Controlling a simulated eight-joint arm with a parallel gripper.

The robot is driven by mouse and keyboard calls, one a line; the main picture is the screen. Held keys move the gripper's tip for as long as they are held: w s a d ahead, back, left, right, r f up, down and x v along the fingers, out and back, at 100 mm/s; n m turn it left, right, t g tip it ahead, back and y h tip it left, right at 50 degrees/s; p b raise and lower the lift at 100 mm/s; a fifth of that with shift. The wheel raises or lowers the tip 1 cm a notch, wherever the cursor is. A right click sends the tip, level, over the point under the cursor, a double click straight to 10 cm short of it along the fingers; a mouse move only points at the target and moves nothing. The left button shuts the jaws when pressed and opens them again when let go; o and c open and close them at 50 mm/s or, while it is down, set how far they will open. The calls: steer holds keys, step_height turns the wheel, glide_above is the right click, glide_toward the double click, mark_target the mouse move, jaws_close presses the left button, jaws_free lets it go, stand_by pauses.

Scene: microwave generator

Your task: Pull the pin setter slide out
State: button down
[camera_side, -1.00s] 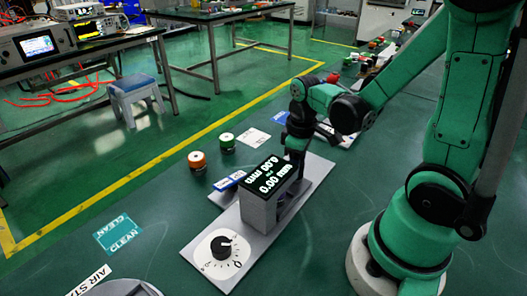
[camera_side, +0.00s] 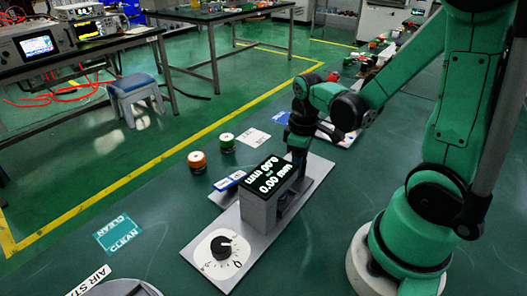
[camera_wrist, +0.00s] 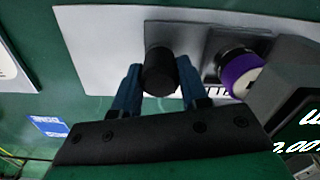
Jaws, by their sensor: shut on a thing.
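The pin setter unit is a grey block (camera_side: 258,212) on a light grey base plate (camera_side: 206,249). Its black display (camera_side: 268,176) reads 0.00 mm. A white dial with a black knob (camera_side: 222,247) sits at the plate's near end. My gripper (camera_wrist: 159,78) has its blue fingers closed on both sides of a black cylindrical knob (camera_wrist: 159,68). In the side view my gripper (camera_side: 297,160) is just behind the block, its fingertips mostly hidden. A purple-rimmed round part (camera_wrist: 241,73) stands beside the held knob, close to the block. The slide itself is mostly hidden.
An orange spool (camera_side: 197,161) and a green spool (camera_side: 227,141) stand left of the unit. A small blue-and-white label (camera_side: 229,180) lies beside the block. Other items line the bench behind my gripper. The green bench left of the plate is mostly clear.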

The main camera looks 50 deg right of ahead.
steer(key=d, duration=0.8)
steer(key=shift+d, duration=0.35)
steer(key=shift+c, duration=2.3)
jaws_free()
steer(key=shift+r, duration=2.85)
steer(key=w+a+r+m+t, duration=0.1)
steer(key=a+t, duration=0.1)
steer(key=a, duration=0.3)
steer(key=a+r+t, duration=0.2)
steer(key=a, duration=0.4)
steer(key=w+a+r+m+t, duration=0.1)
steer(key=a+t, duration=0.2)
steer(key=a, duration=0.3)
steer(key=shift+w+a+r+m, duration=0.1)
steer(key=shift+w+r+m, duration=0.2)
